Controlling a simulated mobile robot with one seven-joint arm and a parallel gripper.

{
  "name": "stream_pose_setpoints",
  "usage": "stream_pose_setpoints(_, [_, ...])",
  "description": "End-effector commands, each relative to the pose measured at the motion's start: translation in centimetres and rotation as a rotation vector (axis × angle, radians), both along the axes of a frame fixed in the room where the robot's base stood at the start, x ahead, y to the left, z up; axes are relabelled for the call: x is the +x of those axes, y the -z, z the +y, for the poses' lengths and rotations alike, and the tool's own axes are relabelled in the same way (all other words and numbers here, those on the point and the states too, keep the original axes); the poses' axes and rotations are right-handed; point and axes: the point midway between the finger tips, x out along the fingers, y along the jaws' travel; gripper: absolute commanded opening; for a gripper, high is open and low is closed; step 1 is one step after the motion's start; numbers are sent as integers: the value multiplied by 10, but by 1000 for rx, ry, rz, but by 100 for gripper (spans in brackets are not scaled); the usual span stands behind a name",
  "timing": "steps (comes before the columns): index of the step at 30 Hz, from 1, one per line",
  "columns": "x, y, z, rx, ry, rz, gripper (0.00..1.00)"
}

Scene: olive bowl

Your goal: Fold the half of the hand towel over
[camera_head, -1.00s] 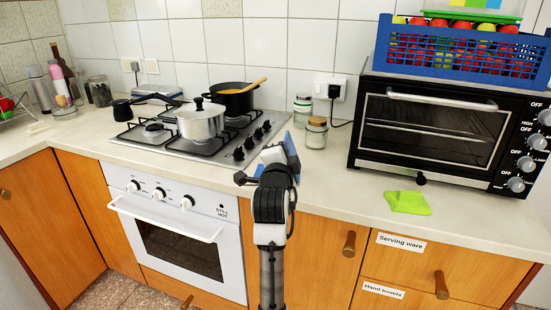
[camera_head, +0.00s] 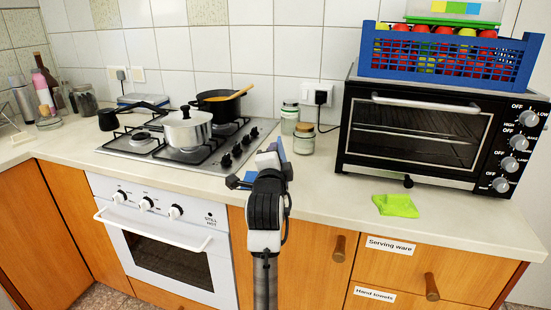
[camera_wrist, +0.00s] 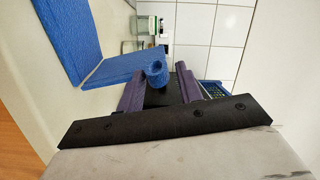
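A blue cloth, seemingly the hand towel, shows in the wrist view as one panel (camera_wrist: 62,35) at the upper left and another flat part (camera_wrist: 110,70) beside it. A curled blue piece (camera_wrist: 157,73) stands between my fingertips. In the head view, my arm hides most of the blue cloth, and a blue strip (camera_head: 281,150) shows beside my gripper (camera_head: 268,160). In the wrist view my gripper (camera_wrist: 161,85) has its two purple fingers apart, with a gap beside the curled piece. A green cloth (camera_head: 396,205) lies crumpled on the counter before the oven.
A black toaster oven (camera_head: 420,135) with a blue crate (camera_head: 450,58) on it stands at the right. Two jars (camera_head: 304,140) stand near the wall. A hob with a steel pot (camera_head: 187,130) and a dark pot (camera_head: 215,105) is at the left.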

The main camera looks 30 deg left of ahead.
Motion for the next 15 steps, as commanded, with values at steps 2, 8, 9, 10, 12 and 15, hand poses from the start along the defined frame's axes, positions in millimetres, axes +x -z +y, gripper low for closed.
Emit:
stream_pose_setpoints(2, [0, 0, 0, 0, 0, 0, 35])
stream_pose_setpoints(8, [-2, 0, -1, 0, 0, -1, 35])
stream_pose_setpoints(9, [-4, 0, -2, 1, 0, -2, 35])
stream_pose_setpoints(10, [-7, 0, -3, 1, 0, -2, 35])
stream_pose_setpoints(12, [-15, 1, -7, 1, -1, -2, 35])
stream_pose_setpoints(15, [-33, 2, -16, 1, -2, -2, 35])
